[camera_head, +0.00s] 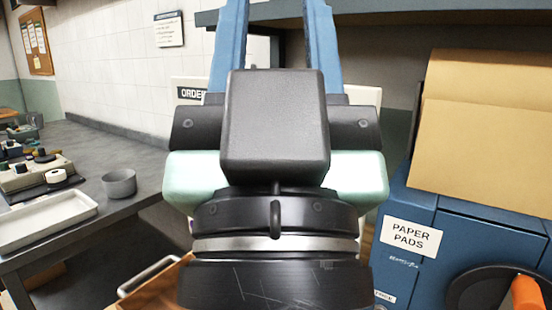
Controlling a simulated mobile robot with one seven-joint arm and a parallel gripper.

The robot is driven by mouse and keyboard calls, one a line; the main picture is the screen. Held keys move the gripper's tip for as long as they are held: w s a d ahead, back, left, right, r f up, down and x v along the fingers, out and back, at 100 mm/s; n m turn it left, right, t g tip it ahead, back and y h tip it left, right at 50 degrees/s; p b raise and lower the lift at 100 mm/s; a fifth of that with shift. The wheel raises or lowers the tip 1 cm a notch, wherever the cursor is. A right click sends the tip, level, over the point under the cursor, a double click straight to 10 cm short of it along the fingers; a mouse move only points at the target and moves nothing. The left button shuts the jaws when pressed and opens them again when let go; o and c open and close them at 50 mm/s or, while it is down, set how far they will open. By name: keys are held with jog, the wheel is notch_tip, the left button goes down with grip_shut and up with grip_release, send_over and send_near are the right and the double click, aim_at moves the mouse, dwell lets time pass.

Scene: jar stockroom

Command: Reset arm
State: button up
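My gripper (276,12) fills the middle of the head view, pointing up and away from the camera. Its two blue fingers stand well apart, with a clear gap through which the wall and a shelf edge show. The fingertips run out of the top of the picture. I see nothing held between the visible parts of the fingers. The dark wrist and pale green housing below hide much of what lies behind.
On the left, a grey counter (140,150) holds a white tray (45,221), a grey cup (119,183) and several small jars. On the right stands a blue machine (465,220) with brown paper (485,130) and an orange-handled crank (525,292). A dark shelf (450,12) runs overhead.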

notch_tip(320, 180, up, 16)
jog(key=p, duration=1.4)
jog(key=shift+r, duration=0.25)
